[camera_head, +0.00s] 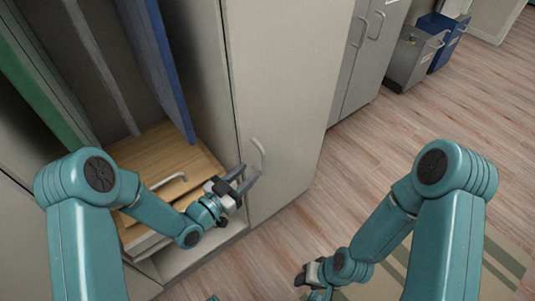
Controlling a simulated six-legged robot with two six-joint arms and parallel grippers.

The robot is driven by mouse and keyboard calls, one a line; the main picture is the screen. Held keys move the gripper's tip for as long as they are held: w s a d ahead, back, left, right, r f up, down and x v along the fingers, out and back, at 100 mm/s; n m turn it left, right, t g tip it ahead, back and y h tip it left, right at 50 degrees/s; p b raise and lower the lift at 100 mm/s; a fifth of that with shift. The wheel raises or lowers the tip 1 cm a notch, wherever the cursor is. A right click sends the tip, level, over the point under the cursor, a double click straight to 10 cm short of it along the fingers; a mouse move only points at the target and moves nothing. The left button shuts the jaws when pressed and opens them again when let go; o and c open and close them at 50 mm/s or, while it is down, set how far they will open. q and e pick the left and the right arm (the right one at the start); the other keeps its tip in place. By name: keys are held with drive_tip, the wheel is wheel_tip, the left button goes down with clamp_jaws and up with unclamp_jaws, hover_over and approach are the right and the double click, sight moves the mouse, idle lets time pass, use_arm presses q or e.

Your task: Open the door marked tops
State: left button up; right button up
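A tall pale grey cabinet door (290,90) stands right of an open compartment. A light curved handle (260,153) is near its left edge. No marking reading "tops" is legible, so I cannot tell if this is the named door. The door looks shut or nearly so. My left gripper (247,178) is open, with its fingers by the lower end of the handle; I cannot tell if they touch it. My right gripper (306,272) is low at the bottom middle, over the floor and away from the door, partly hidden by its own arm.
The open compartment holds a blue panel (160,62), a green panel (38,95) and a wooden drawer (165,150) with a handle. Another grey cabinet (366,60) and grey and blue bins (440,42) stand behind. Wooden floor (440,110) is clear; a striped rug (505,262) lies lower right.

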use_arm(q)
drive_tip(key=x, duration=0.9)
drive_tip(key=shift+w+b, duration=0.25)
drive_tip(key=shift+b, duration=0.1)
drive_tip(key=shift+d, duration=0.15)
clamp_jaws()
